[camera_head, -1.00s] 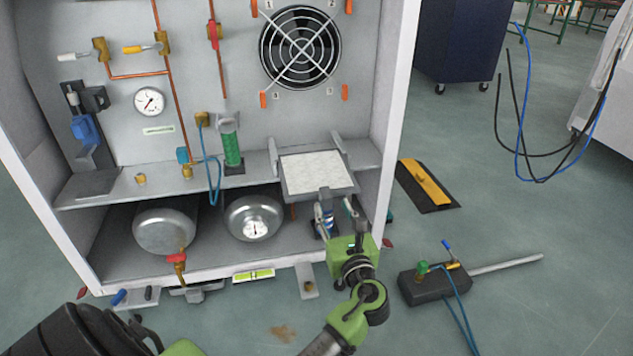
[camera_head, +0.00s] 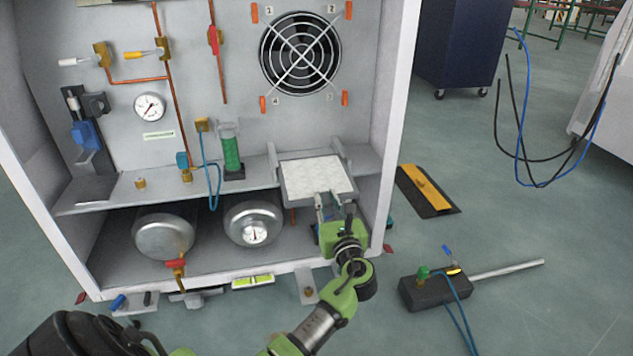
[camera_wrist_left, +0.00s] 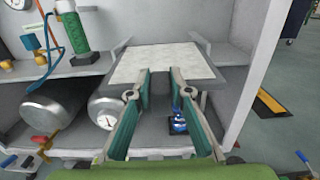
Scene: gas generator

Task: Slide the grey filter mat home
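The grey filter mat (camera_head: 316,176) is a flat, pale, speckled panel in a darker frame. It lies between upright side guides at the right end of the cabinet shelf, below the fan. It also shows in the left wrist view (camera_wrist_left: 163,62). My left gripper (camera_head: 333,208) is at the mat's front edge. In the left wrist view, its two fingers (camera_wrist_left: 162,72) stand apart, with their tips overlapping the mat's near edge. I cannot tell whether they touch it. Nothing shows gripped between them. My right gripper is not in view.
Steel tanks (camera_head: 252,222) lie below. The cabinet's right wall (camera_head: 393,130) is close to the mat. A dark box with a rod (camera_head: 435,291) lies on the floor.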

